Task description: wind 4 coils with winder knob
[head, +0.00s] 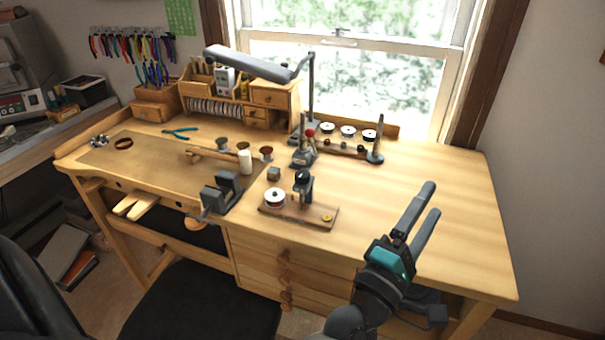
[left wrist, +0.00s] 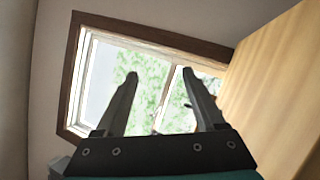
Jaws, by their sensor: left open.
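A small winder (head: 318,213) with a flat wooden base sits near the front middle of the bench. It carries a white spool (head: 275,197) at its left, a dark upright head (head: 303,183) and a small yellow round part (head: 327,217) at its right end; I cannot tell which part is the knob. My left gripper (head: 432,198) is right of the winder, apart from it, above the bench's front right area. It is open and empty, its fingers pointing away from me. In the left wrist view, the two fingers (left wrist: 161,77) are spread against the window. My right gripper is not in view.
The bench's right side (head: 440,170) is clear. Left of the winder are a dark vise (head: 221,192), a small wooden block (head: 273,174) and several spools (head: 245,162).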

